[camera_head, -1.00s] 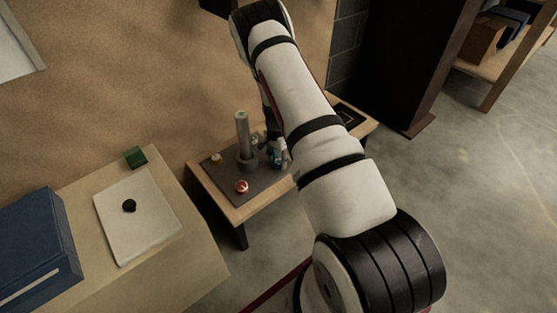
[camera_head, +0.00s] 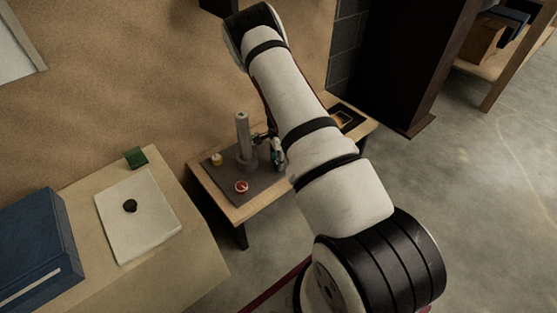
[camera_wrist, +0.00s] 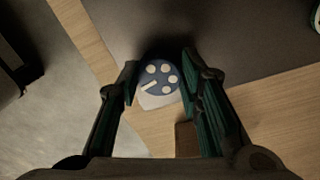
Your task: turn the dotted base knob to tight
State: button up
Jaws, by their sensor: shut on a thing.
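The dotted knob (camera_wrist: 161,77) is blue with several cream dots and a short cream bar. In the wrist view its bar lies toward the lower left. A pale piece (camera_wrist: 160,100) shows just below its cap. My gripper (camera_wrist: 160,82) has one finger on each side of the knob and is shut on it. In the head view my gripper (camera_head: 272,150) is at the right side of the dark plate (camera_head: 222,185), beside the grey post (camera_head: 243,135). The knob cannot be made out clearly there. I see no readable tight mark.
A red-topped knob (camera_head: 241,187) and a yellowish knob (camera_head: 216,160) stand on the plate. The plate lies on a low wooden table (camera_head: 240,212) against the wall. A black tray (camera_head: 347,117) is at its right. A second table (camera_head: 205,262) stands at left.

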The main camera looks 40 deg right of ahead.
jog(key=o, duration=1.2)
jog(key=shift+c, duration=0.2)
notch_tip(320, 180, up, 12)
jog(key=shift+w, duration=0.3)
jog(key=shift+d, duration=0.1)
